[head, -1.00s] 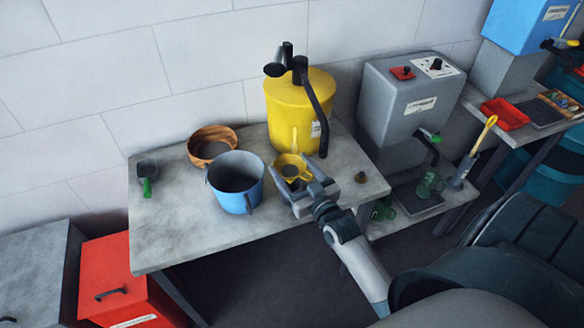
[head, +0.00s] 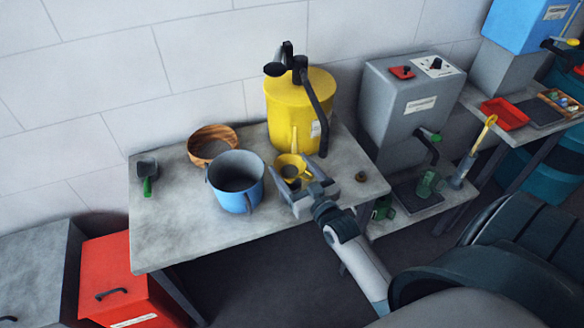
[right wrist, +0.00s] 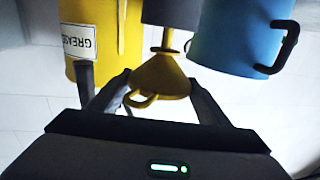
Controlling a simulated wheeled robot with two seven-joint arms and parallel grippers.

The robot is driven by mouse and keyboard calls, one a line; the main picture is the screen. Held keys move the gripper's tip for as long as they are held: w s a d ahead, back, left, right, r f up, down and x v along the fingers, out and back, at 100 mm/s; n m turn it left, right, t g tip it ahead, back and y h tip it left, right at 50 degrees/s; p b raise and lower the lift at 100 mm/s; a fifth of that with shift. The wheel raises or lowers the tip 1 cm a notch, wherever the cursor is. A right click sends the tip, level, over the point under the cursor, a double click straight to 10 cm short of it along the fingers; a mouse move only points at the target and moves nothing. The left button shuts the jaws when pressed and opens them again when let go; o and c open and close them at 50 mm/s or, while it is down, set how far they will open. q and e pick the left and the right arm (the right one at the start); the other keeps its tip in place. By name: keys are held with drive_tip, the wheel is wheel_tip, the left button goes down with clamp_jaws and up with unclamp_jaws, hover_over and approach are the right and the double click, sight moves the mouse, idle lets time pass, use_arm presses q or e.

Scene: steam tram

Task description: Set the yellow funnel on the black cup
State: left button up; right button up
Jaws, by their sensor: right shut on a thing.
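The yellow funnel (head: 289,161) is at the right part of the grey table, in front of the yellow drum. My right gripper (head: 302,182) is shut on it, and in the right wrist view the fingers (right wrist: 158,82) are on either side of the funnel (right wrist: 160,77). That view is upside down, so the funnel is upright with its spout down. The black cup (right wrist: 171,11) is beneath the spout, whose tip is at or near the cup's rim; I cannot tell whether it is inside. In the head view the funnel and gripper mostly hide the cup. My left gripper is out of view.
A blue pot (head: 236,190) stands close left of the funnel. The yellow drum (head: 298,110) with a black pump is just behind. A wooden bowl (head: 212,160) and a dark scoop with a green handle (head: 147,172) are farther left. The table's front left (head: 180,230) is clear.

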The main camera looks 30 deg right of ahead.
drive_tip(key=shift+f+b, duration=1.5)
drive_tip(key=shift+f, duration=1)
idle(0.8)
drive_tip(key=o, duration=1.1)
drive_tip(key=shift+o, duration=0.2)
drive_tip(key=shift+s, duration=0.25)
drive_tip(key=shift+s+a+r+p, duration=0.1)
drive_tip(key=shift+s+r+p, duration=0.1)
drive_tip(key=shift+s+p, duration=0.4)
drive_tip(key=shift+s+a+r+p, duration=0.1)
drive_tip(key=shift+s+r+p, duration=0.15)
drive_tip(key=shift+s, duration=0.65)
drive_tip(key=shift+s+r+p, duration=0.15)
drive_tip(key=shift+s+p, duration=0.35)
drive_tip(key=shift+s, duration=0.25)
drive_tip(key=shift+r, duration=0.1)
drive_tip(key=shift+r+p, duration=2.9)
